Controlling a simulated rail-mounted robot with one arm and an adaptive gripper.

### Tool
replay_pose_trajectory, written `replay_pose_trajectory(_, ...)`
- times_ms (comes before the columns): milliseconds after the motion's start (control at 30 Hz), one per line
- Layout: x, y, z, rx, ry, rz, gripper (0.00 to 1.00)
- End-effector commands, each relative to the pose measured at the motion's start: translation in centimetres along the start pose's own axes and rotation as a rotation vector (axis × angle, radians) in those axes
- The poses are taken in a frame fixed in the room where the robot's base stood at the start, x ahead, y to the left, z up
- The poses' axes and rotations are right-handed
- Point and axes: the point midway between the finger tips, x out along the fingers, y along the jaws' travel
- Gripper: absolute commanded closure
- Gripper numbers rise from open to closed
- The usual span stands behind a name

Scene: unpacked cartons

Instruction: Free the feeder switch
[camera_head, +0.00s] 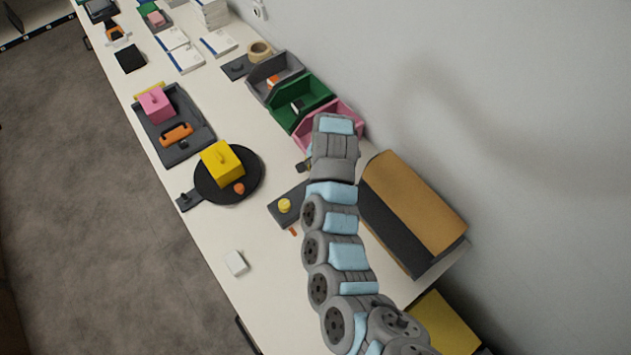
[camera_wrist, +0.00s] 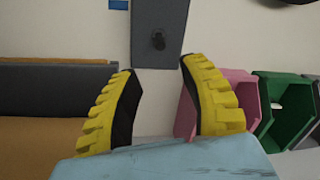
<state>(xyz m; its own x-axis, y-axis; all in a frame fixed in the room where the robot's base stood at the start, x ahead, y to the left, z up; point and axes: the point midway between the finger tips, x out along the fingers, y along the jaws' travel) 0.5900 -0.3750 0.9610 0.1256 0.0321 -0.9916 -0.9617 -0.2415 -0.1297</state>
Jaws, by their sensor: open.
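My gripper is mostly hidden behind my arm in the head view. In the wrist view my gripper (camera_wrist: 160,67) is open and empty, its two yellow-padded fingers spread. A grey plate (camera_wrist: 158,15) with a dark knob (camera_wrist: 158,41) shows beyond the fingertips, apart from them. I cannot tell whether it is the same plate.
A brown and dark carton (camera_head: 415,205) stands right of my arm. Pink (camera_head: 345,118), green (camera_head: 300,101) and grey bins (camera_head: 268,76) line the wall. A black disc (camera_head: 215,185) carries a yellow block (camera_head: 222,160). A tray (camera_head: 190,145) holds a pink block (camera_head: 156,104). The front bench is mostly clear.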

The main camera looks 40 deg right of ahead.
Motion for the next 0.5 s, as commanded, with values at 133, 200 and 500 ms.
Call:
replay_pose_trajectory(133,1.4,0.0,-0.1,0.0,0.001,0.0,0.57)
replay_pose_trajectory(200,2.0,0.1,0.0,0.0,-0.002,0.002,0.57)
replay_pose_trajectory(500,4.5,0.1,0.0,-0.001,-0.001,0.001,0.57)
